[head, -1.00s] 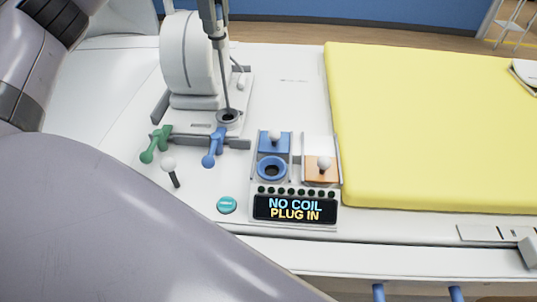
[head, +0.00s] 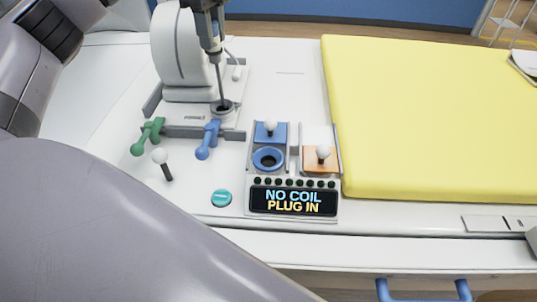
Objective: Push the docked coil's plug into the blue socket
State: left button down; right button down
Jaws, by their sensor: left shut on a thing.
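The white coil (head: 180,55) stands upright in its dock at the back left of the white deck. My left gripper (head: 211,42) is at the top edge, in front of the coil, and is shut on the top of a thin grey stalk (head: 219,80), apparently the plug's. The stalk's lower end meets a dark ring (head: 222,108) beside the coil; whether it is seated there is hard to tell. The blue socket (head: 268,159) is an open ring at the right, with a blue slider (head: 271,131) behind it. My right gripper is out of view.
An orange slider (head: 320,163) with a white knob stands beside the blue socket. The display (head: 293,202) reads "NO COIL PLUG IN". A green lever (head: 148,137), blue lever (head: 208,140) and white-knobbed stick (head: 162,163) rise in front of the coil. A yellow mattress (head: 430,120) fills the right.

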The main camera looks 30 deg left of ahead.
pick_arm(q)
jog(key=shift+f, duration=0.45)
jog(key=shift+d, duration=0.1)
jog(key=s+d, duration=0.4)
jog(key=d, duration=0.5)
jog(key=s+d+b, duration=0.1)
jog(key=s+d, duration=0.3)
jog(key=d, duration=0.5)
jog(key=shift+d, duration=0.15)
dwell(0.3)
